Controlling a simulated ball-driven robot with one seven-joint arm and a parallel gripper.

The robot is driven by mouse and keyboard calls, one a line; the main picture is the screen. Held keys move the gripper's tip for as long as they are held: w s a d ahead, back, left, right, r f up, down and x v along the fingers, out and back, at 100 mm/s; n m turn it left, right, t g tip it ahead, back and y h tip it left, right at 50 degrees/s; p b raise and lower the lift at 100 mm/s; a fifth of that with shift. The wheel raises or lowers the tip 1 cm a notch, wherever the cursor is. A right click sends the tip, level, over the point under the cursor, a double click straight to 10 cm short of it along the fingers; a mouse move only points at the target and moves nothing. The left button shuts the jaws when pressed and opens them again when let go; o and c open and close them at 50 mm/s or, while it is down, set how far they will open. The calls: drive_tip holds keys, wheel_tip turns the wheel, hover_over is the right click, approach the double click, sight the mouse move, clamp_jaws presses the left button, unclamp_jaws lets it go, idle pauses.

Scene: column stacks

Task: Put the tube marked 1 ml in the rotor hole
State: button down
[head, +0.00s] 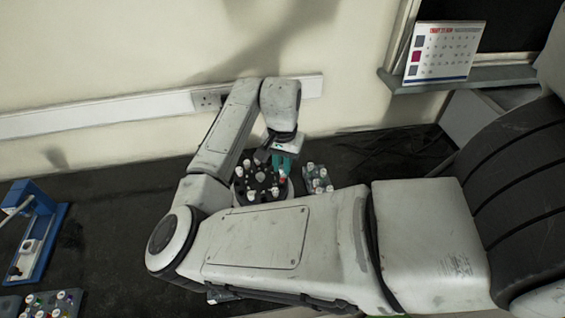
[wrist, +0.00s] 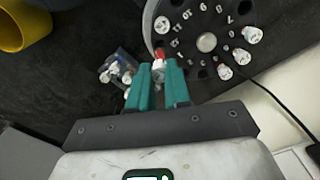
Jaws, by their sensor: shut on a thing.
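The dark round rotor (head: 262,192) stands on the bench under my arm, with several white-capped tubes around its rim. In the wrist view the rotor (wrist: 197,22) shows numbered marks, a pale central hub, several seated tubes and some dark empty holes. My gripper (head: 284,160) has teal fingers and is at the rotor's edge. In the wrist view my gripper (wrist: 160,68) is shut on a tube (wrist: 158,73) with a white and reddish top, close to the rotor rim. Its lower part is hidden and its marking is too small to read.
A small rack with tubes (head: 319,181) stands just right of the rotor; it also shows in the wrist view (wrist: 116,72). A yellow container (wrist: 22,25) is at upper left there. A blue stand (head: 38,240) and another tube rack (head: 45,303) are at far left.

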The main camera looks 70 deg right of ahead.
sight(282, 181)
drive_tip(key=shift+f+b, duration=1.75)
drive_tip(key=shift+f, duration=1.2)
drive_tip(key=c, duration=0.8)
unclamp_jaws()
drive_tip(key=shift+o, duration=0.2)
drive_tip(key=shift+r+p, duration=2.7)
drive_tip(key=shift+r, duration=0.35)
